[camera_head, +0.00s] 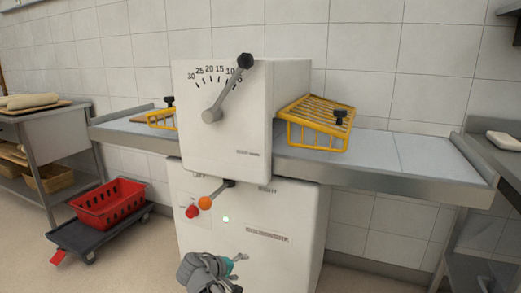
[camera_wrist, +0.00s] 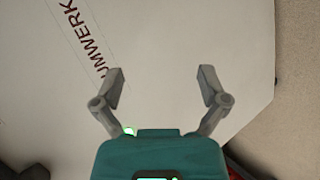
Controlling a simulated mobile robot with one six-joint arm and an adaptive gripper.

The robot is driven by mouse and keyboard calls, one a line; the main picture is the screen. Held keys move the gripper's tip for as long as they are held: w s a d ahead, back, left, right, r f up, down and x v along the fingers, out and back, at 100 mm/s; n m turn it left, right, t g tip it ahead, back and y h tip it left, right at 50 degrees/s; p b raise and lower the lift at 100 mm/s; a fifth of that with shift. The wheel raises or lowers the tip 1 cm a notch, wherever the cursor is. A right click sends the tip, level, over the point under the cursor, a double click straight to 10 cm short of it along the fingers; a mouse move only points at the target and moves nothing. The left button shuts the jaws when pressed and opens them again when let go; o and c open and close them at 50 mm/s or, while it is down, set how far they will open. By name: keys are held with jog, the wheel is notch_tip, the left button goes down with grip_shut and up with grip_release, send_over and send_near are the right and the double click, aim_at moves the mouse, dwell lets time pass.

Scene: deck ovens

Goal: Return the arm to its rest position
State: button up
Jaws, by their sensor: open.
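My gripper (camera_head: 241,273) is low in the head view, in front of the lower white body of a machine (camera_head: 275,265). In the wrist view my gripper (camera_wrist: 162,76) has its two grey fingers spread wide with nothing between them. Behind the fingers is a white panel (camera_wrist: 200,30) with dark red lettering, partly cut off, that reads "UMWERK". My arm shows only in part at the bottom of the head view.
The machine's upper part has a scale and a long lever (camera_head: 228,88). Yellow wire guards (camera_head: 318,122) stand over the side tables (camera_head: 370,150). An orange knob (camera_head: 205,203) and red button (camera_head: 192,212) are on the front. A red crate (camera_head: 107,212) sits on a dolly at left.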

jog(key=s+d+m+g+y+p, duration=0.4)
jog(key=s+d, duration=0.2)
jog(key=d, duration=0.6)
jog(key=s+d+m+g+y+p, duration=0.35)
jog(key=s+d, duration=0.25)
jog(key=d, duration=0.6)
notch_tip(320, 180, up, 37)
jog(key=p, duration=3.7)
jog(key=shift+w+a+y+p, duration=0.25)
jog(key=shift+w+y+p, duration=0.1)
jog(key=shift+g, duration=0.25)
